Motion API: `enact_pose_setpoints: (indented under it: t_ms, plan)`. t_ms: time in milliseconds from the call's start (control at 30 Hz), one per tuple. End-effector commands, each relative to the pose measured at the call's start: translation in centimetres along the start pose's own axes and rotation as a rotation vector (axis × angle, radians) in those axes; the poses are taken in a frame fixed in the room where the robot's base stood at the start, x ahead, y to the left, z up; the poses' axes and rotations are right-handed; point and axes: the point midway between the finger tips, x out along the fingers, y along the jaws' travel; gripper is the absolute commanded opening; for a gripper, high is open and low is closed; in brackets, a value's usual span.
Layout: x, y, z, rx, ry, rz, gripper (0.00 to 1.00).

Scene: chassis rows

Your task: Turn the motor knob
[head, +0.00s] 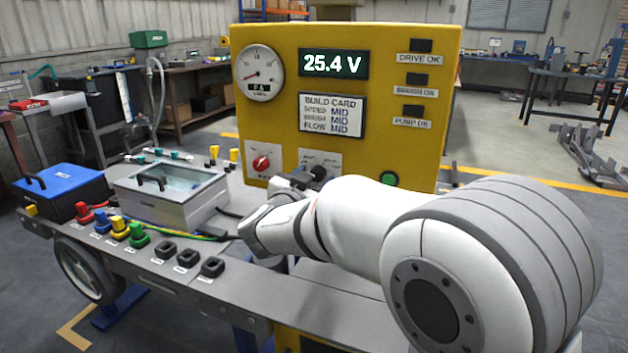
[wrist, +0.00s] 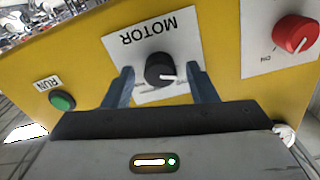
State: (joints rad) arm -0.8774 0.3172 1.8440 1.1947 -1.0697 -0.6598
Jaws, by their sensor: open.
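The motor knob (wrist: 160,68) is black with a white pointer line, on a white plate marked MOTOR that appears upside down in the wrist view. The pointer there aims right and slightly down. In the head view the knob (head: 319,172) shows low on the yellow panel, just beyond my gripper. My gripper (wrist: 161,74) is open, with one blue-grey finger on each side of the knob. Gaps show between the fingers and the knob in the picture; I cannot tell the depth between them. In the head view my gripper (head: 295,180) is partly hidden by my wrist.
A red knob (head: 261,163) sits left of the motor knob and a green RUN button (head: 389,179) right of it. The panel display (head: 333,64) reads 25.4 V. A clear-lidded box (head: 172,190) and several coloured plugs stand on the bench at left.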

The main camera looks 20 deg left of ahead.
Motion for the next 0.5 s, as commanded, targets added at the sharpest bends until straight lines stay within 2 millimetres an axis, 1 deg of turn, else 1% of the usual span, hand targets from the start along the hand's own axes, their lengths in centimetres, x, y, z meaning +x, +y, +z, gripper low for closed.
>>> enact_pose_setpoints:
  t_ms: [67,100,500]
  plan:
    - [-0.01,0.00,-0.01,0.000,0.000,0.000,0.52]
    - [-0.01,0.01,-0.01,0.000,0.000,0.000,0.50]
    - [0.00,0.04,-0.02,0.001,0.000,0.001,0.18]
